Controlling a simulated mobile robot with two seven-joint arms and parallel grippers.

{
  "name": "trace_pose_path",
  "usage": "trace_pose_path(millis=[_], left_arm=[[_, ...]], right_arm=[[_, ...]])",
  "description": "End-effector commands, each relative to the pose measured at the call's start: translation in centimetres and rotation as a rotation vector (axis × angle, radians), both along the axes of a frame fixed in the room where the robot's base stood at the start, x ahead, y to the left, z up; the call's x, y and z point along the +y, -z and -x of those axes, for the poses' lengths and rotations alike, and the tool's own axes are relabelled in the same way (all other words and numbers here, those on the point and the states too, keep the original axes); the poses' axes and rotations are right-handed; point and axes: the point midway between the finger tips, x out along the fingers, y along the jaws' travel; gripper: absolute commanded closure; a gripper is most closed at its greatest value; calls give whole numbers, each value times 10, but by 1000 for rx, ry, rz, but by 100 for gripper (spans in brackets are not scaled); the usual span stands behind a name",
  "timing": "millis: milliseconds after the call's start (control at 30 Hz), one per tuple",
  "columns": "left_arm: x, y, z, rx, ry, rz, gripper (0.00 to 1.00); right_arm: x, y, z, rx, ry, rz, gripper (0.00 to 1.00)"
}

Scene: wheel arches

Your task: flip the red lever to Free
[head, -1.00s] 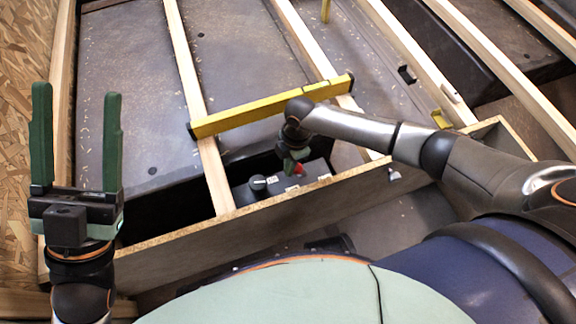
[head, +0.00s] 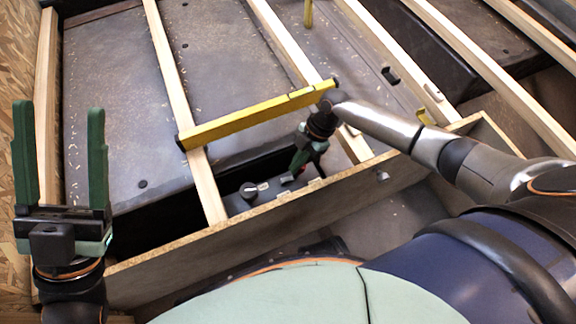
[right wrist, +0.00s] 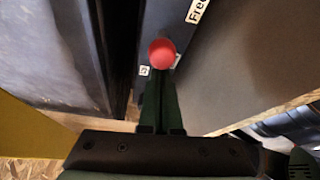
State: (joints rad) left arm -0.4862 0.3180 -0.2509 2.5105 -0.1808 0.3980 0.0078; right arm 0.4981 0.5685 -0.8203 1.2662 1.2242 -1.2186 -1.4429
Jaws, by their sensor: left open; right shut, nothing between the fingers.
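The red lever (right wrist: 162,52) shows its round red knob in the right wrist view, on a dark box (head: 262,197). A white "Free" label (right wrist: 197,10) is on the box beyond the knob. My right gripper (right wrist: 160,88) is shut and empty. Its fingertips are right at the knob in that view; I cannot tell if they touch it. In the head view the right gripper (head: 292,174) reaches down to the box and hides the lever. My left gripper (head: 59,108) is open and empty, raised at the left, away from the box.
A yellow spirit level (head: 255,117) lies across the wooden battens just beyond the box. A wooden board (head: 270,227) runs in front of the box, between it and my body.

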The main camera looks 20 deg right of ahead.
Motion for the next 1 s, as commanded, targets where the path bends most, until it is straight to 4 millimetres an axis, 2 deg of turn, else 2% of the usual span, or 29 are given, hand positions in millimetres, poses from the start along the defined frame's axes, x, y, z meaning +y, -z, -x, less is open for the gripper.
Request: trace_pose_path(millis=[600,1000], left_arm=[[0,3,-1,0,-5,6,35],[0,3,-1,1,-5,5,35]], right_arm=[[-34,6,-1,1,3,9,100],[-37,8,-1,2,5,12,100]])
